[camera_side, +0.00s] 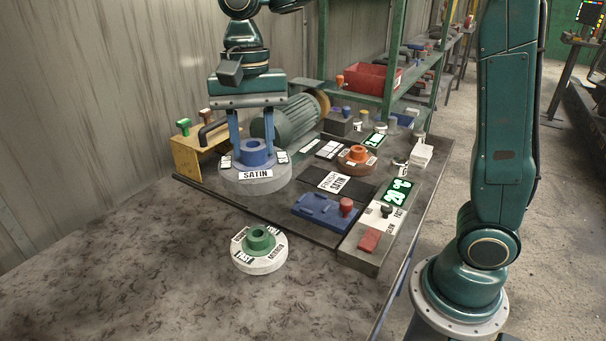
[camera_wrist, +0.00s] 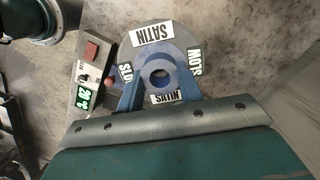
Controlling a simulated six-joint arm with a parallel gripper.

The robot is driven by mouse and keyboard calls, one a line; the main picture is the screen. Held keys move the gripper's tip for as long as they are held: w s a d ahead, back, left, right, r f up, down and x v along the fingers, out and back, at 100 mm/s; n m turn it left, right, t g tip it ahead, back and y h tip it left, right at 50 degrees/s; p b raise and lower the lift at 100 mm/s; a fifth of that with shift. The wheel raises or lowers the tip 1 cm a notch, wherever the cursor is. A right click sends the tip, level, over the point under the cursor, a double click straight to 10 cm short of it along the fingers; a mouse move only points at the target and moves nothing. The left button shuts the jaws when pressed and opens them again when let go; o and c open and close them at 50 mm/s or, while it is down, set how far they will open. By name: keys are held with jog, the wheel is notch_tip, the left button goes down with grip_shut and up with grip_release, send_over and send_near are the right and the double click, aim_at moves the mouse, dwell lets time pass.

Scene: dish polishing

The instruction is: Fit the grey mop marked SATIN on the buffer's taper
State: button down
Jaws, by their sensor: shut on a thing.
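The grey mop marked SATIN (camera_side: 270,186) has a blue hub and lies flat and level in my gripper, label toward the side camera. My gripper (camera_side: 254,152) points down with its two blue fingers shut on that hub. In the wrist view the mop (camera_wrist: 148,53) shows several labels and a round bore in its hub. The buffer's green ribbed motor (camera_side: 295,120) stands just behind and right of the mop. The taper is not visible from here. Whether the mop clears the bench cannot be told for sure.
A pale mop with green hub (camera_side: 260,259) lies on the front bench. A brown mop with orange hub (camera_side: 357,160) sits right. A blue fixture (camera_side: 323,212) and control box with red switch (camera_side: 370,240) stand front right. A tan bracket (camera_side: 188,158) stands left. The front-left bench is clear.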

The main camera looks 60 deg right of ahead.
jog(key=w+d+f+m+t, duration=0.2)
jog(key=w+d+f+m, duration=0.1)
jog(key=w+d+m, duration=1.4)
jog(key=shift+w+d+f, duration=0.2)
jog(key=shift+w+d, duration=0.35)
jog(key=shift+w, duration=0.3)
jog(key=shift+f, duration=0.2)
jog(key=shift+f, duration=2.05)
jog(key=shift+f, duration=2.25)
dwell(1.0)
